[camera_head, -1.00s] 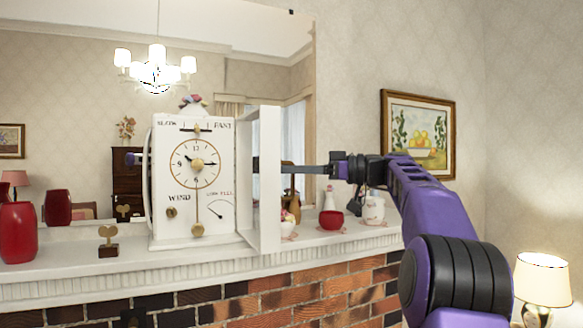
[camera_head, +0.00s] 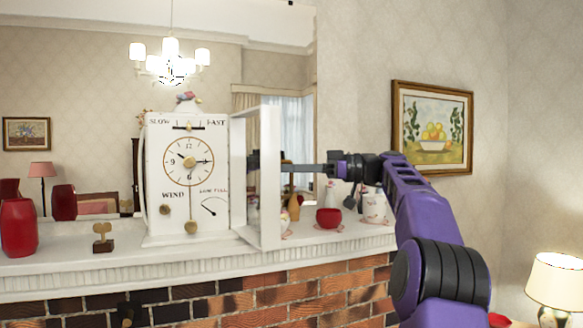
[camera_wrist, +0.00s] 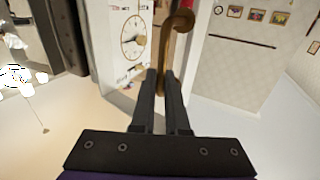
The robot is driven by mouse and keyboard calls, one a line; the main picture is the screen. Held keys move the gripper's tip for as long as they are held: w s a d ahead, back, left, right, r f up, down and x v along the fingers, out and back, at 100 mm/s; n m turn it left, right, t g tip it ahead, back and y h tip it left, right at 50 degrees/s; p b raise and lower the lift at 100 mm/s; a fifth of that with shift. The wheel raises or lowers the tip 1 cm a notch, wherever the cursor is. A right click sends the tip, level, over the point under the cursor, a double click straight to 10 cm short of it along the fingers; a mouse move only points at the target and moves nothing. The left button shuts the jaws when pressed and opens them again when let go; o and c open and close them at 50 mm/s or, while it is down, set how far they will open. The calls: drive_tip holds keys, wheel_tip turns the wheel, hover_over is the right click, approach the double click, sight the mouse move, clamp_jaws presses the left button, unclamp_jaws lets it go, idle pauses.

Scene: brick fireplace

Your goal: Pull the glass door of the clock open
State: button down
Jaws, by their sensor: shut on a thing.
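The white clock (camera_head: 188,190) stands upright on the mantel, and its dial also shows in the wrist view (camera_wrist: 133,38). Its white-framed glass door (camera_head: 270,190) stands swung out from the clock's right side, leaving the face uncovered. My gripper (camera_head: 285,168) reaches in from the right at the door's outer edge. In the wrist view, my gripper (camera_wrist: 161,75) has its fingers close together on a curved brown handle (camera_wrist: 168,42).
A winding key on a stand (camera_head: 103,238) and a red vase (camera_head: 19,227) are left of the clock. A red cup (camera_head: 328,218) and a white jug (camera_head: 371,206) stand under my arm on the right. A mirror is behind the mantel.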

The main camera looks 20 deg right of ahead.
idle(0.4)
drive_tip(key=c, duration=1.2)
unclamp_jaws()
drive_tip(key=shift+d, duration=0.15)
